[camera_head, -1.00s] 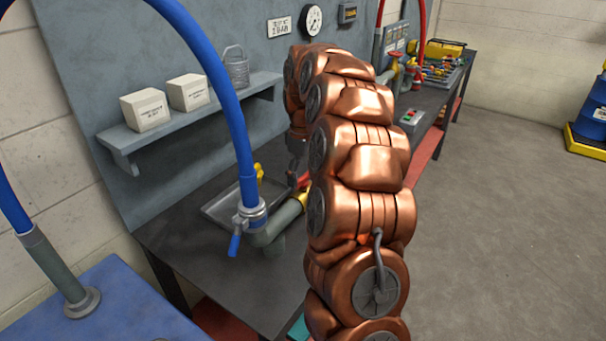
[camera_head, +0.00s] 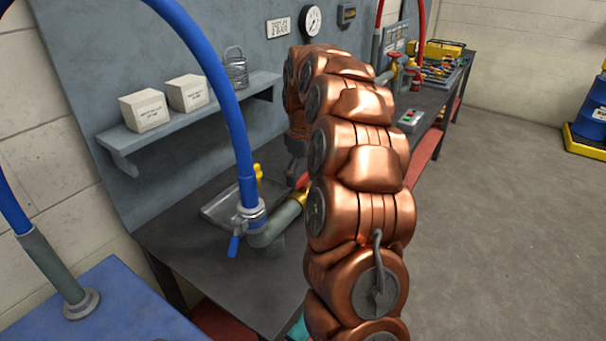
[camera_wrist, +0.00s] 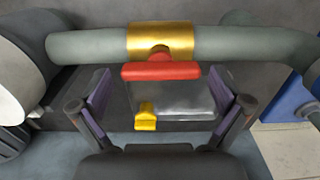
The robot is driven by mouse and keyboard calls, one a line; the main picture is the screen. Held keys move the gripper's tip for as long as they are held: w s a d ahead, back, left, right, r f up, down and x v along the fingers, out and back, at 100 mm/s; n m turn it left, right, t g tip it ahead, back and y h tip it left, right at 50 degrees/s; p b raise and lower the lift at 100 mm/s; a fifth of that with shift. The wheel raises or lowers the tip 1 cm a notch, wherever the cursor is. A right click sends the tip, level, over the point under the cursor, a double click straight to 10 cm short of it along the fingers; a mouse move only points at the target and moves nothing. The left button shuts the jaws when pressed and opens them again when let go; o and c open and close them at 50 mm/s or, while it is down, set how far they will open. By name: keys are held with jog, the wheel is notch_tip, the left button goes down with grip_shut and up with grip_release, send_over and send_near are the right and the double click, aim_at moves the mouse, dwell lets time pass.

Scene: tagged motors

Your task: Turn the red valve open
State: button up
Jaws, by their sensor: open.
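The red valve handle (camera_wrist: 160,70) is a flat bar on a brass valve body (camera_wrist: 160,40) set in a grey-green pipe (camera_wrist: 90,45). In the wrist view my gripper (camera_wrist: 160,73) is open. One finger stands on each side of the red handle, with a gap at both ends and no visible contact. The handle lies crosswise in the picture, along the pipe. In the head view only a bit of the red handle (camera_head: 302,181) shows beside my copper arm, which hides most of the valve and gripper.
A yellow part (camera_wrist: 146,118) sits lower between the fingers, near the metal tray (camera_head: 222,208). A blue hose (camera_head: 240,130) with a blue lever (camera_head: 234,245) rises left of the valve. A shelf (camera_head: 180,118) with boxes hangs behind. Another red-handled valve (camera_head: 395,56) stands farther along the bench.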

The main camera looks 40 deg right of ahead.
aim_at(303, 177)
notch_tip(303, 177, up, 12)
dwell(0.9)
dwell(0.5)
